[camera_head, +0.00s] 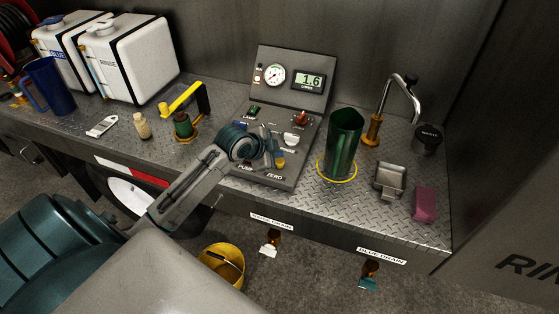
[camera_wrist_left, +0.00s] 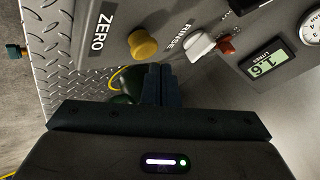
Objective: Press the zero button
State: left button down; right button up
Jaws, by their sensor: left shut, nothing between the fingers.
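The zero button is a yellow round button (camera_head: 280,163) low on the grey control panel (camera_head: 297,98), near the word ZERO. In the left wrist view the yellow button (camera_wrist_left: 142,44) stands beside the ZERO label, just beyond my fingertips. My left gripper (camera_head: 271,152) is shut and empty, reaching over the lower panel close to the button. In the left wrist view its closed fingers (camera_wrist_left: 160,84) point toward the panel near the button; a small gap seems to separate them. The panel display (camera_head: 309,82) reads 1.6. My right gripper does not show.
A white rinse lever (camera_head: 290,139) and red knob (camera_head: 301,118) sit close above the button. A green jug (camera_head: 343,142) stands right of the panel in a yellow ring. A tap (camera_head: 397,95), a metal tray (camera_head: 389,179) and a maroon block (camera_head: 424,204) are farther right.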

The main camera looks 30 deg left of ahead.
pick_arm(q)
jog(key=shift+f, duration=0.1)
dwell(0.4)
jog(key=shift+f, duration=0.35)
jog(key=shift+f+b, duration=0.3)
jog(key=shift+f, duration=0.25)
dwell(0.6)
jog(key=shift+r, duration=0.15)
jog(key=shift+r+p, duration=0.8)
jog(key=shift+p, duration=0.15)
notch_tip(320, 180, up, 5)
jog(key=p, duration=0.5)
jog(key=shift+r, duration=0.1)
dwell(0.5)
